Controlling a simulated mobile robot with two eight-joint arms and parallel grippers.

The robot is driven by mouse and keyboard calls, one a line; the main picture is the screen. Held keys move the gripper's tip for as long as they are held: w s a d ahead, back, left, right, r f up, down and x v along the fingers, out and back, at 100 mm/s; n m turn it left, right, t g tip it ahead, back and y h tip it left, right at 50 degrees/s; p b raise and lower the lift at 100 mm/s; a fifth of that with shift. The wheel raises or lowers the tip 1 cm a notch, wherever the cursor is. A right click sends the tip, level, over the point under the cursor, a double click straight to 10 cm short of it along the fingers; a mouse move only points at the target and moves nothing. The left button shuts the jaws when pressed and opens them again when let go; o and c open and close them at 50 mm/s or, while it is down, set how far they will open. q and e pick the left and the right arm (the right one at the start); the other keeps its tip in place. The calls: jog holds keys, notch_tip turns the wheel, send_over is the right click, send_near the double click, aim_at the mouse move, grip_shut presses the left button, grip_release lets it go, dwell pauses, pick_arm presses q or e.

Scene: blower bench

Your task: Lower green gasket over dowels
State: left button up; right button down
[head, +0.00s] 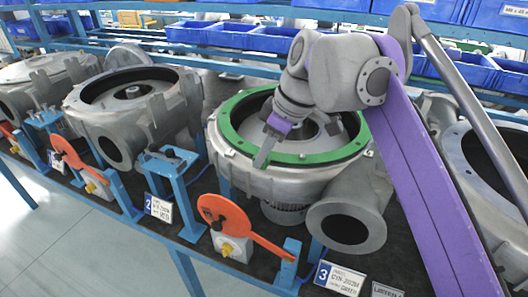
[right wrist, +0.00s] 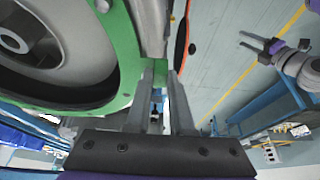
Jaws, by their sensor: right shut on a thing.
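The green gasket (head: 227,132) is a flat ring over the rim of the middle-right grey blower housing (head: 240,182); in the right wrist view the ring (right wrist: 124,40) curves down the left. It looks nearly level with the rim; I cannot tell whether it touches all round. My right gripper (head: 264,158) comes down over the ring's front part. In the right wrist view its fingers (right wrist: 160,85) are shut on a green tab of the gasket (right wrist: 160,70). The dowels are not distinguishable. My left gripper (right wrist: 252,43) shows in the right wrist view, fingers apart, empty, away from the housing.
An orange paddle-shaped part (head: 238,222) stands before the housing on the blue bench frame. Other grey housings stand at left (head: 130,118) and right. Blue bins (head: 255,38) line the shelf behind. My purple right arm covers the housing's right side.

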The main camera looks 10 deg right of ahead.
jog(key=c, duration=0.7)
grip_release()
pick_arm(q)
jog(key=r+p, duration=0.1)
jog(key=w+r+p, duration=0.1)
jog(key=r, duration=0.1)
jog(key=shift+w+r+p, duration=0.1)
jog(key=shift+r+p, duration=0.1)
jog(key=shift+p, duration=0.1)
pick_arm(e)
jog(key=v, duration=1.1)
jog(key=shift+a+f, duration=0.1)
